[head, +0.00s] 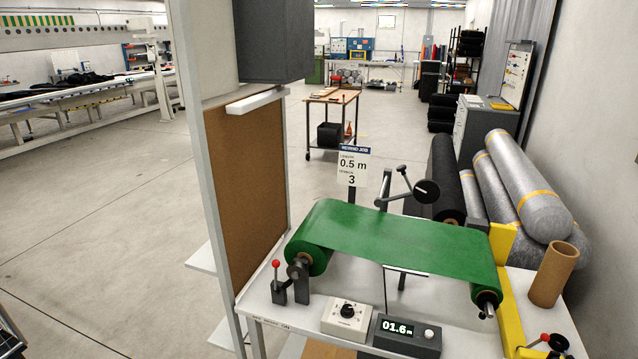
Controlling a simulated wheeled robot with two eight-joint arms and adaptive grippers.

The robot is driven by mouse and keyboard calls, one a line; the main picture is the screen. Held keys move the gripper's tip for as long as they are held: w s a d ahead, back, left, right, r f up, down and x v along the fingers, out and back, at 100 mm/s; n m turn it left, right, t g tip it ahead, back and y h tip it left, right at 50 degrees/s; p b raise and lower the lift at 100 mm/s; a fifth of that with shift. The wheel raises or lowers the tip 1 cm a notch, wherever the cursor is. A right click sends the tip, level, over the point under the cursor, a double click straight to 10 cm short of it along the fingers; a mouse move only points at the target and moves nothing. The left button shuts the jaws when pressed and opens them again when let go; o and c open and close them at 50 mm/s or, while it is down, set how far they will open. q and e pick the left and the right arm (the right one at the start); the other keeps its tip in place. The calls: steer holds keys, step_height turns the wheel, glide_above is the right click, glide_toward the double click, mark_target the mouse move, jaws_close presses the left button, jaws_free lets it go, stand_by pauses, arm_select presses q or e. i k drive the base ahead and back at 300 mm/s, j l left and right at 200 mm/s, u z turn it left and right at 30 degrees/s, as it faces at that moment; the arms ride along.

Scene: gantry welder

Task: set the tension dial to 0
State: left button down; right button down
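The tension dial appears to be the black knob (347,311) on a small cream box (345,322) at the front of the white bench. Its scale marks are too small to read, so I cannot tell which number it points to. A job sign (354,167) behind the bench shows 0.5 m and a tension of 3. Neither of my grippers is in view.
A counter box (408,335) reading 01.6 m sits right of the dial. Green material (395,243) spans two rolls behind it. Red-knobbed levers stand left (277,279) and at the lower right (546,339). A brown panel (247,190) rises at left.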

mark_target(347, 311)
steer(key=i+l+z, duration=0.15)
steer(key=z, duration=0.25)
steer(key=i+z, duration=0.5)
steer(key=z, duration=0.25)
